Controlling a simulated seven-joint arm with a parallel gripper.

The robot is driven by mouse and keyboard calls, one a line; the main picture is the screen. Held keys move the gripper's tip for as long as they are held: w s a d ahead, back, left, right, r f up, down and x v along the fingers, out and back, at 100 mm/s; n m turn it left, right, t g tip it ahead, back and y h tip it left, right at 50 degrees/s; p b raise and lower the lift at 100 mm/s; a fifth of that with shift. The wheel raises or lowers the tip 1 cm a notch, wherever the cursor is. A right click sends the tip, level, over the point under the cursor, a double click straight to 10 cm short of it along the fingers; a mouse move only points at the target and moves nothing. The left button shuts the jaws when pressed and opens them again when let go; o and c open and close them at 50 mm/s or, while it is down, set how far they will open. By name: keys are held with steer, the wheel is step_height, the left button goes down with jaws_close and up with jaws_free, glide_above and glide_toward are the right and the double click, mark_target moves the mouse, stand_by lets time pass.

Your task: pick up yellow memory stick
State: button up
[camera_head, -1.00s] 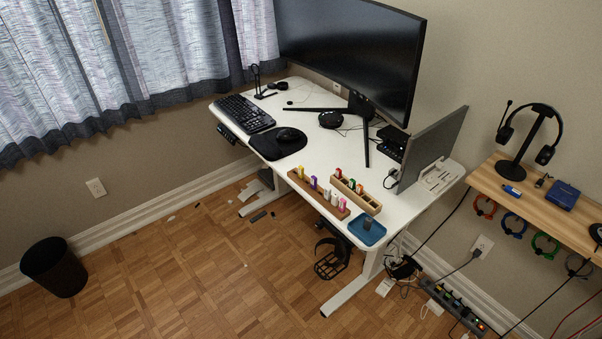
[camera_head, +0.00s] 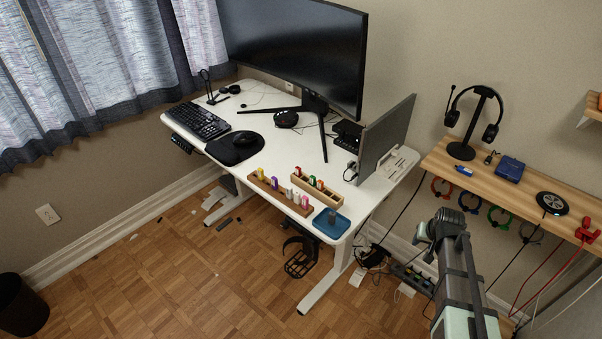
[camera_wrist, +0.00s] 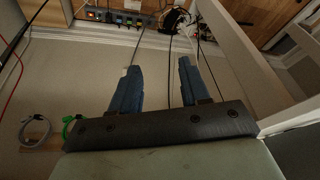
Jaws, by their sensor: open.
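The yellow memory stick (camera_head: 260,173) stands upright at the left end of the front brown wooden holder (camera_head: 284,193), near the front edge of the white desk. In the same holder, a purple stick (camera_head: 274,183) and white and pink ones stand to its right. My gripper (camera_wrist: 159,68) shows in the wrist view with its two blue fingers apart and nothing between them. It is away from the desk top and points toward the floor and cables. The yellow stick does not show in the wrist view.
A lighter wooden holder (camera_head: 318,189) with several sticks stands just behind. A blue tray (camera_head: 331,222) lies at the desk's right front corner. A laptop-like screen (camera_head: 386,138) and a large monitor (camera_head: 293,55) stand behind. A wooden shelf (camera_head: 520,190) is at right.

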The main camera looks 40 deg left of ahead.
steer(key=a+r+n+t+y, duration=0.1)
steer(key=a+r+y, duration=0.1)
steer(key=a+r, duration=0.95)
steer(key=a+r+n+t+y, duration=0.1)
steer(key=a+r+n, duration=0.1)
steer(key=a+r, duration=1)
steer(key=a+r+n+t+y, duration=0.15)
steer(key=a+r, duration=0.55)
steer(key=r, duration=0.9)
steer(key=n+g+h, duration=0.7)
steer(key=n, duration=0.2)
glide_above(260, 169)
step_height(260, 169, down, 16)
step_height(260, 169, down, 14)
steer(key=shift+w+r, duration=0.1)
steer(key=shift+r, duration=0.1)
jaws_close()
